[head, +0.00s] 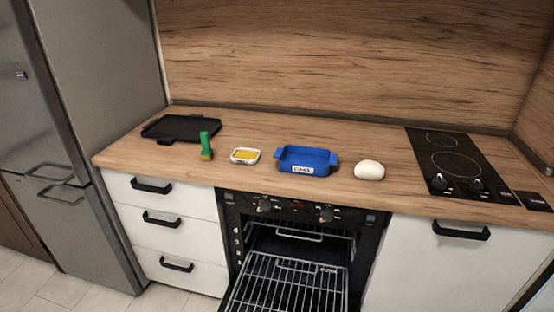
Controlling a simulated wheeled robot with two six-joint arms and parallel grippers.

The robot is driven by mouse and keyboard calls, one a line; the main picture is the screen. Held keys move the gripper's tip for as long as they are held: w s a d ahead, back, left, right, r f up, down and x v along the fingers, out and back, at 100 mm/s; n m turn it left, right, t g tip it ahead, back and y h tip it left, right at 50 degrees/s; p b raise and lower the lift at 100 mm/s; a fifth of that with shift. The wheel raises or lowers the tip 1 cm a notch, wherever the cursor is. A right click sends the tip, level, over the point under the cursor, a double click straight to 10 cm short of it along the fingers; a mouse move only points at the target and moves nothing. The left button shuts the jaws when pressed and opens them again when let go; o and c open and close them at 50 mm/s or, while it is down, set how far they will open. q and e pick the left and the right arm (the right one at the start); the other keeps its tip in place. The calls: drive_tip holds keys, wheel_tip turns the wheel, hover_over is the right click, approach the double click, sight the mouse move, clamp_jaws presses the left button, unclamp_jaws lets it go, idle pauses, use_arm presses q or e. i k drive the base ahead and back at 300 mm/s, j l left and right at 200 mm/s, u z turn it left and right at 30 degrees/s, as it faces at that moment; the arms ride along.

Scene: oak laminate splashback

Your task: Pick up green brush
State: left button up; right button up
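The green brush (206,146) stands upright on the wooden counter, with a green handle on top and a yellowish lower part. It is just right of a black tray and left of a small white dish. Neither of my grippers shows in the head view, and nothing touches the brush.
The black tray (181,129), white dish with yellow contents (245,156), blue baking dish (306,160) and white round lump (369,170) stand along the counter (370,139). A black cooktop (455,165) is at right. Below, the oven is open with its rack (287,284) out.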

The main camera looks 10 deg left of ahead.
sight(207, 154)
drive_tip(key=i+j+z, duration=0.1)
drive_tip(key=j+z, duration=0.25)
drive_tip(key=j, duration=0.4)
drive_tip(key=j+z, duration=0.35)
drive_tip(key=j, duration=0.4)
